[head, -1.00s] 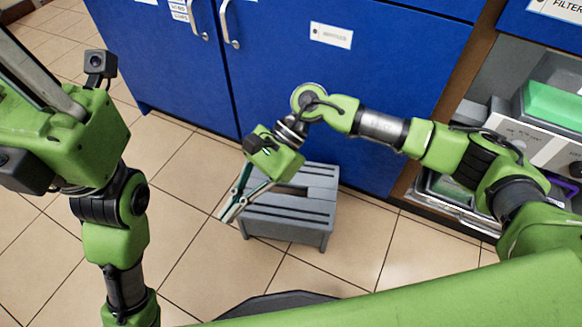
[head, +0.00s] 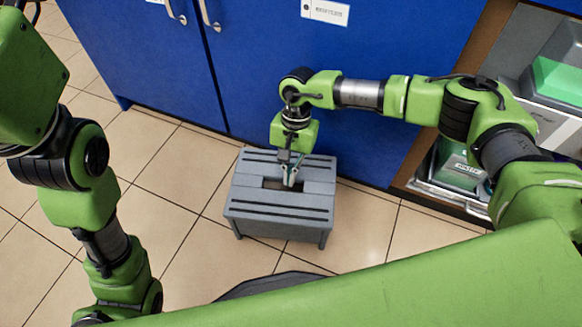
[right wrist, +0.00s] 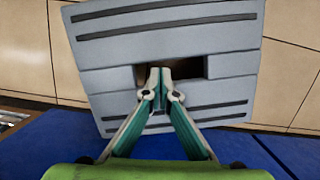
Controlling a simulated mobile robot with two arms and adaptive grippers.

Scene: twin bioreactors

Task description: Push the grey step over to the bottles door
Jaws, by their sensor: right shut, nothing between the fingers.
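The grey step (head: 245,198) stands on the tiled floor in front of the blue cabinet doors, with dark grip strips and a slot in its top. In the right wrist view the step's top (right wrist: 110,55) fills the upper middle. My right gripper (head: 291,181) points down at the slot with its fingers together and nothing between them. In the right wrist view the fingertips (right wrist: 160,75) meet at the slot; I cannot tell how deep they are. The blue door (head: 340,90) behind the step has a white label (head: 325,11), too blurred to read. My left gripper's fingers are out of view.
Another blue door (head: 140,60) stands to the left, with two metal handles near the seam. An open shelf bay (head: 462,172) with boxes and a green-topped item (head: 558,80) is at the right. The tiled floor (head: 165,185) left of the step is clear.

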